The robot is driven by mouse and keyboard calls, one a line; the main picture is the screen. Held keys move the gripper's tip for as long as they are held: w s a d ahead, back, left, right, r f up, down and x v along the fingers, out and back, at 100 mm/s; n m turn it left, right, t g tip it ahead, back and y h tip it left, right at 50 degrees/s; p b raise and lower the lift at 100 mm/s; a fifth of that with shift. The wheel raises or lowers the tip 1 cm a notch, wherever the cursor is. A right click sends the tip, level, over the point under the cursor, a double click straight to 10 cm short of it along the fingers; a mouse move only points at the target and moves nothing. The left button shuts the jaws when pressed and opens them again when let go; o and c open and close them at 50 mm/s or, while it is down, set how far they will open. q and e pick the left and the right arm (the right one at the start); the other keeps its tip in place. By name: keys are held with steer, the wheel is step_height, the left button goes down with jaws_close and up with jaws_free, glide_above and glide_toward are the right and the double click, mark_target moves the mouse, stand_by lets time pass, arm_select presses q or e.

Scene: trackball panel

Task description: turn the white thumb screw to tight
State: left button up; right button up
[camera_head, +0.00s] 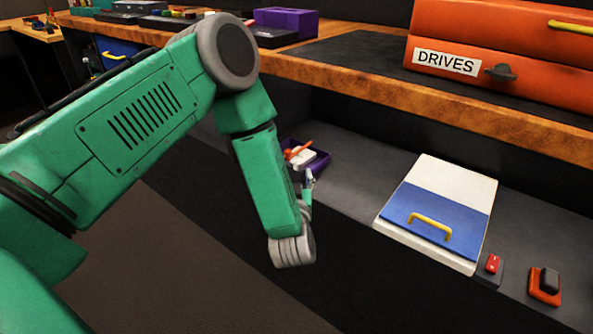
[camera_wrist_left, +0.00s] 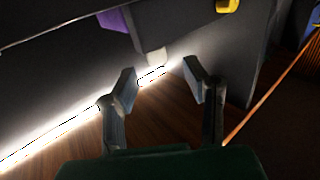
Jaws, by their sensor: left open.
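I cannot surely make out the white thumb screw. A small pale block (camera_wrist_left: 156,56) shows just beyond the fingertips in the left wrist view; I cannot tell whether it is the screw. My left gripper (camera_wrist_left: 160,72) is open, with nothing visibly held between its two fingers. In the head view it (camera_head: 309,182) is mostly hidden behind my green forearm, near a purple tray (camera_head: 322,166) holding white and orange items. A white and blue panel (camera_head: 459,185) with a yellow handle (camera_head: 431,226) lies to its right. My right gripper is not in view.
A red switch (camera_head: 492,264) and an orange-based black knob (camera_head: 545,284) sit right of the panel. A wooden shelf edge (camera_head: 440,107) overhangs behind, bearing an orange drawer unit (camera_head: 540,45) labelled DRIVES. The grey surface between tray and panel (camera_head: 361,170) is clear.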

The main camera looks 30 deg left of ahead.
mark_target(299, 165)
arm_select(q)
steer(key=w, duration=0.1)
steer(key=w+a+b, duration=0.1)
steer(key=w, duration=0.1)
steer(key=shift+w+r, duration=0.2)
steer(key=shift+w, duration=0.1)
steer(key=shift+w+a+f, duration=0.1)
steer(key=shift+w+a, duration=0.25)
steer(key=shift+a, duration=0.2)
steer(key=shift+a+f, duration=0.1)
steer(key=shift+a, duration=0.25)
steer(key=shift+d, duration=0.15)
steer(key=c, duration=0.6)
steer(key=shift+d, duration=0.25)
jaws_close()
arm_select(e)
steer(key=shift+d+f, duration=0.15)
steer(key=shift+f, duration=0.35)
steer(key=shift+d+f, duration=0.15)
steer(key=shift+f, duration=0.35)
